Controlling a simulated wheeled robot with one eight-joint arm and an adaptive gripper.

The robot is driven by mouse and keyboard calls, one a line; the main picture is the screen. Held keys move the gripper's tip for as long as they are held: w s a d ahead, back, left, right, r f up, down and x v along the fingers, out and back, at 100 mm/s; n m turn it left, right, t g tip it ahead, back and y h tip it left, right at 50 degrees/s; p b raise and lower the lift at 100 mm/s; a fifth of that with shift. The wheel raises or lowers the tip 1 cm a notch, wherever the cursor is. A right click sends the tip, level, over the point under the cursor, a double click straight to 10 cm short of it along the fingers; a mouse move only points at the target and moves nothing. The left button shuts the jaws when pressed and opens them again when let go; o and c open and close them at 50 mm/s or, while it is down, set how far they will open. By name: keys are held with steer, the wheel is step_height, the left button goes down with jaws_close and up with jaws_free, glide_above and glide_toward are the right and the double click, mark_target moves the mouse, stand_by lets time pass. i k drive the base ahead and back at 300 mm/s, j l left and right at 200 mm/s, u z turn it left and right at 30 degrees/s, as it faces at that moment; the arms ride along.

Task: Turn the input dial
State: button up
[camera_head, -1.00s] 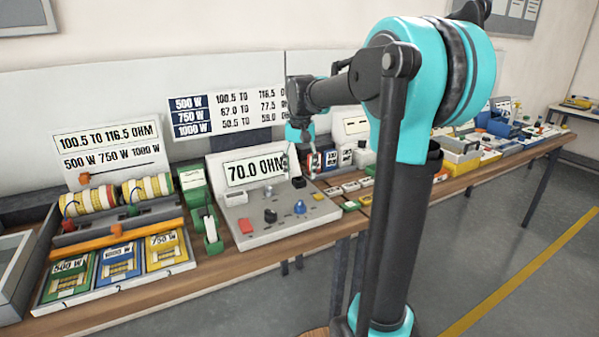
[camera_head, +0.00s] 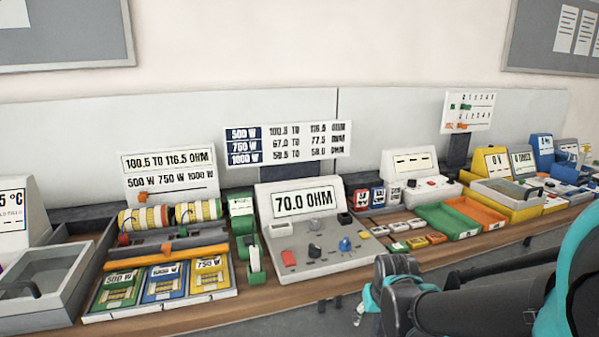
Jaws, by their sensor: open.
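The grey meter console (camera_head: 318,262) stands on the bench in the middle of the picture. Its display (camera_head: 304,201) reads 70.0 OHM. My gripper (camera_head: 360,317) is low in the picture, in front of the bench edge, below and right of the console. It looks apart from both knobs. It is open, and I see nothing in it. Part of it is hidden by my own arm.
A red button (camera_head: 289,258) is on the console's left part. A green holder (camera_head: 252,262) stands close on its left. Several small coloured blocks (camera_head: 400,227) and a green tray (camera_head: 447,221) lie to its right. Room in front of the bench edge is free.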

mark_target(343, 245)
steer(key=u, duration=0.4)
steer(key=j+u, duration=0.15)
steer(key=u, duration=0.65)
steer(key=i+j+u, duration=0.1)
steer(key=u, duration=0.3)
steer(key=k, duration=0.5)
